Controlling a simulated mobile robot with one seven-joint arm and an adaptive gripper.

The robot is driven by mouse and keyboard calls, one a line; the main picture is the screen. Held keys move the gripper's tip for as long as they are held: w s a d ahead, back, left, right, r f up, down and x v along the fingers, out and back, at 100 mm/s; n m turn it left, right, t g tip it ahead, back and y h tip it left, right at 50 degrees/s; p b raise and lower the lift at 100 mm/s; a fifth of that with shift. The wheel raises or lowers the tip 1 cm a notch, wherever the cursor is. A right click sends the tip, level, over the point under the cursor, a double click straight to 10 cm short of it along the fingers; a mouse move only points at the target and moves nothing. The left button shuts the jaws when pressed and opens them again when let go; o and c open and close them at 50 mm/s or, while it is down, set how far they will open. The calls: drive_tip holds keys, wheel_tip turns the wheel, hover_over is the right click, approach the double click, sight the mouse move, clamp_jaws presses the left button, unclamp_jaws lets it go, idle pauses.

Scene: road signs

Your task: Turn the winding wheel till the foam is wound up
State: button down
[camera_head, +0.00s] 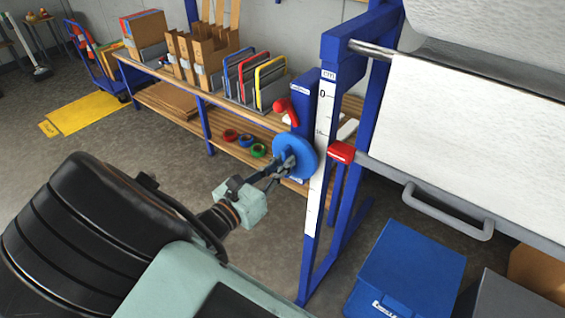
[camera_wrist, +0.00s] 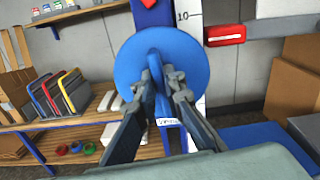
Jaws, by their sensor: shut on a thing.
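The winding wheel is a blue disc (camera_head: 304,153) on the side of the blue frame; it also fills the middle of the wrist view (camera_wrist: 192,52). My gripper (camera_head: 284,168) is shut on the raised blue grip at the wheel's middle, with one finger on each side in the wrist view (camera_wrist: 162,92). The white foam (camera_head: 470,130) hangs as a broad sheet on the rack at the right, with a white roll (camera_head: 490,25) above it. The foam's lower end is hidden behind a grey bar.
A white scale (camera_head: 322,125) runs down the blue post beside the wheel. A red block (camera_head: 341,152) caps the grey bar, and a red lever (camera_head: 283,105) sits above the wheel. A blue box (camera_head: 410,265) stands below the foam. A shelf bench (camera_head: 170,75) stands behind.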

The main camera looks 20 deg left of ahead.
drive_tip(key=shift+m, duration=0.3)
drive_tip(key=m+b, duration=0.7)
drive_tip(key=b, duration=0.2)
drive_tip(key=f+m+b, duration=0.1)
drive_tip(key=m+b, duration=0.7)
drive_tip(key=b, duration=0.2)
drive_tip(key=d+m+b, duration=0.1)
drive_tip(key=m+b, duration=0.7)
drive_tip(key=b, duration=0.1)
drive_tip(key=shift+s+f, duration=0.2)
drive_tip(key=shift+f, duration=0.05)
drive_tip(key=shift+a+r+b, duration=0.1)
drive_tip(key=shift+b, duration=0.25)
drive_tip(key=c, duration=2)
unclamp_jaws()
